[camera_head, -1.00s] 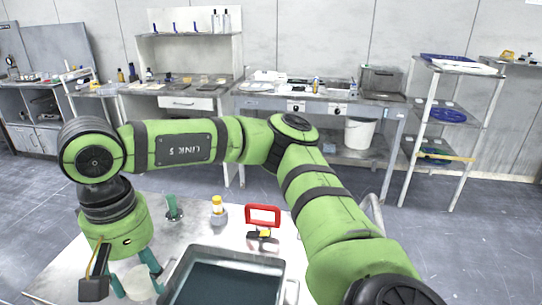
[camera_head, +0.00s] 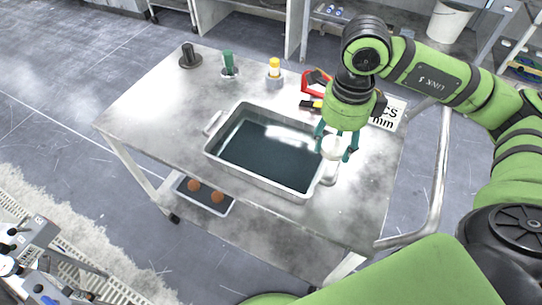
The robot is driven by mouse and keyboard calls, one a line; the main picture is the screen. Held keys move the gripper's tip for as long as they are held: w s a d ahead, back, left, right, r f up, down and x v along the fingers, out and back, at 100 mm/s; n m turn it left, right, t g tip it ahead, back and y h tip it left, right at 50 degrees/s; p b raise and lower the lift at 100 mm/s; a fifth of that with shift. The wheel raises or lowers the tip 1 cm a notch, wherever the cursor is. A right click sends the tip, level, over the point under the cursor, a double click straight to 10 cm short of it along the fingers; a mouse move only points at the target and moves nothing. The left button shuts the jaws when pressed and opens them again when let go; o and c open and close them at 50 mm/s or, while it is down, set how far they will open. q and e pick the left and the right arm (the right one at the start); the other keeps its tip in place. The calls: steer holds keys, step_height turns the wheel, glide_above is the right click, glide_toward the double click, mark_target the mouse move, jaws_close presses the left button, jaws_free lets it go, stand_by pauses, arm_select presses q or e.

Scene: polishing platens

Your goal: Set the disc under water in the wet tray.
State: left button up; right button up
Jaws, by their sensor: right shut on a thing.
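The wet tray (camera_head: 258,181) is a grey metal pan with dark water (camera_head: 262,150) in it, in the middle of the steel table. My right gripper (camera_head: 336,150) points down at the tray's right end. It is shut on a small whitish disc (camera_head: 334,147), held between its teal fingers. The disc looks to be above the tray's right rim, out of the water; its exact height is hard to tell. My left gripper is not in view.
Behind the tray on the table (camera_head: 150,108) stand a black stand (camera_head: 190,58), a green bottle (camera_head: 229,63), a yellow-capped bottle (camera_head: 274,72) and a red-framed tool (camera_head: 313,79). The table's left side is clear.

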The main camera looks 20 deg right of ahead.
steer(key=m, duration=0.1)
steer(key=d+f+m, duration=0.1)
steer(key=m, duration=0.1)
steer(key=s+d+f+m, duration=0.1)
steer(key=m, duration=0.1)
steer(key=shift+s+d, duration=0.1)
steer(key=shift+d, duration=0.15)
steer(key=shift+a+f, duration=0.1)
steer(key=p, duration=0.3)
glide_above(292, 165)
steer(key=shift+m, duration=0.3)
step_height(292, 165, down, 7)
steer(key=shift+r, duration=0.1)
step_height(292, 165, down, 3)
steer(key=shift+f+p, duration=0.1)
steer(key=shift+p, duration=0.7)
steer(key=shift+f, duration=0.45)
steer(key=shift+f, duration=0.1)
